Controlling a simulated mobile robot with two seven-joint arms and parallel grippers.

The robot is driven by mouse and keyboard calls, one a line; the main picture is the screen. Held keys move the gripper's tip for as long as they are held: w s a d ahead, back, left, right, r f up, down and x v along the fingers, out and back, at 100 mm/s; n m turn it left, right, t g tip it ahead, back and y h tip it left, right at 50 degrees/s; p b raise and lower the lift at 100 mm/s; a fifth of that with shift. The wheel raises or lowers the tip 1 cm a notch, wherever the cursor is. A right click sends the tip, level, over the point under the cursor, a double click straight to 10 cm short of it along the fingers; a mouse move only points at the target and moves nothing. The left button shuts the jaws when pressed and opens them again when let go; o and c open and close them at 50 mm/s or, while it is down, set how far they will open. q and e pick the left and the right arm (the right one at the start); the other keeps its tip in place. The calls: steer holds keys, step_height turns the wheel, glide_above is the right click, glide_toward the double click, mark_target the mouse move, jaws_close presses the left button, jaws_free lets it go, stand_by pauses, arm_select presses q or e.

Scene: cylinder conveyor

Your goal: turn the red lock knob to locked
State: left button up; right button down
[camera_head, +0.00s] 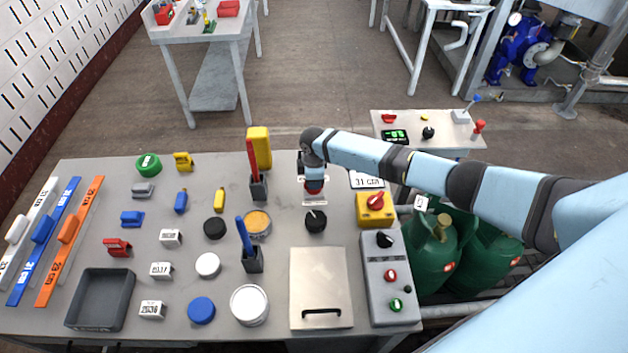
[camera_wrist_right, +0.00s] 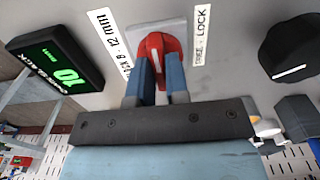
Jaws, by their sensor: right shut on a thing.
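The red lock knob (camera_wrist_right: 156,45) sits on a pale plate (camera_wrist_right: 182,28) in the right wrist view, with a "FREE LOCK" label (camera_wrist_right: 201,38) beside it. My right gripper (camera_wrist_right: 158,80) is shut on the knob, with one blue finger on each side. In the head view my right gripper (camera_head: 314,186) points down at the table top, and only a little red shows at its tip. The fingers and the wrist hide most of the knob there. I cannot tell which label word the knob points to. My left gripper is not in view.
A black knob with a white pointer (camera_head: 316,220) stands just in front of the right gripper. A yellow box with a red switch (camera_head: 376,208) and a grey button panel (camera_head: 389,275) are to the right. A yellow block (camera_head: 258,147) stands to the left.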

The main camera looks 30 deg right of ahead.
steer(key=c, duration=1.1)
jaws_free()
step_height(320, 180, up, 14)
steer(key=shift+f+b, duration=0.1)
steer(key=shift+b, duration=0.35)
